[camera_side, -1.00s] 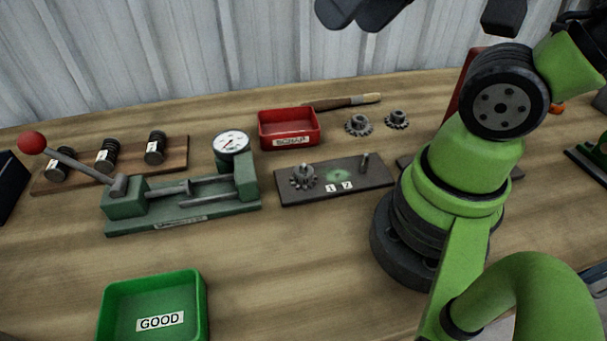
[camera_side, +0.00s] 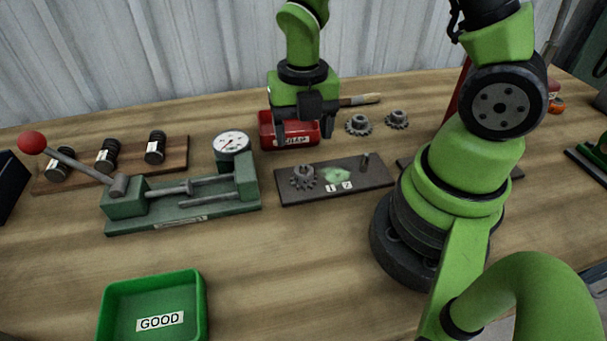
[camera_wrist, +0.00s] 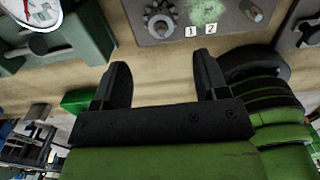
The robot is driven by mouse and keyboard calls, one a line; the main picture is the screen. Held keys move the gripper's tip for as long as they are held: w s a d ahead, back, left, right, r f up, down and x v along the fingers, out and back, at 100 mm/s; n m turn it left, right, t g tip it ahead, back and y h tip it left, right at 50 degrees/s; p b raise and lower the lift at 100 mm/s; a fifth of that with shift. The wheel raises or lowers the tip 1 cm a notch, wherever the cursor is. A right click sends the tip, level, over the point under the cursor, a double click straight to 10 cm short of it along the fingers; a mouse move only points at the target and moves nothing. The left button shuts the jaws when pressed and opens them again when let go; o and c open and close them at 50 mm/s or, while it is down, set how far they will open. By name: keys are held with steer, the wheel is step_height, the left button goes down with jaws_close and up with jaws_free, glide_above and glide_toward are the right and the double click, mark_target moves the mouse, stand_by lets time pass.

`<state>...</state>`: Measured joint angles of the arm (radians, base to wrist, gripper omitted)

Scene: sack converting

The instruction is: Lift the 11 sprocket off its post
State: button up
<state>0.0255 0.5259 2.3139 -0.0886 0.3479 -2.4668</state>
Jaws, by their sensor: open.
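A dark toothed sprocket (camera_side: 303,178) sits on the left post of a dark plate (camera_side: 310,196) marked 1 and 2. The sprocket also shows at the top of the wrist view (camera_wrist: 159,17). No number can be read on it. The right post (camera_side: 365,161) is bare. My gripper (camera_side: 301,130) points down above the plate's back side, in front of the red tray. It is open and empty, apart from the sprocket. In the wrist view my gripper (camera_wrist: 163,65) has its fingers spread over bare table.
A green fixture with a dial gauge (camera_side: 231,142) stands close left of the plate. A red tray (camera_side: 268,131) is behind the plate. Two loose sprockets (camera_side: 359,125) (camera_side: 397,119) lie behind right. A green GOOD tray (camera_side: 152,284) is at front left.

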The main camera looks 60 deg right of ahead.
mark_target(303, 165)
steer(key=shift+d+f, duration=0.1)
steer(key=shift+f, duration=4.7)
steer(key=shift+c, duration=0.2)
steer(key=c, duration=0.8)
steer(key=shift+c, duration=0.2)
steer(key=shift+r, duration=0.15)
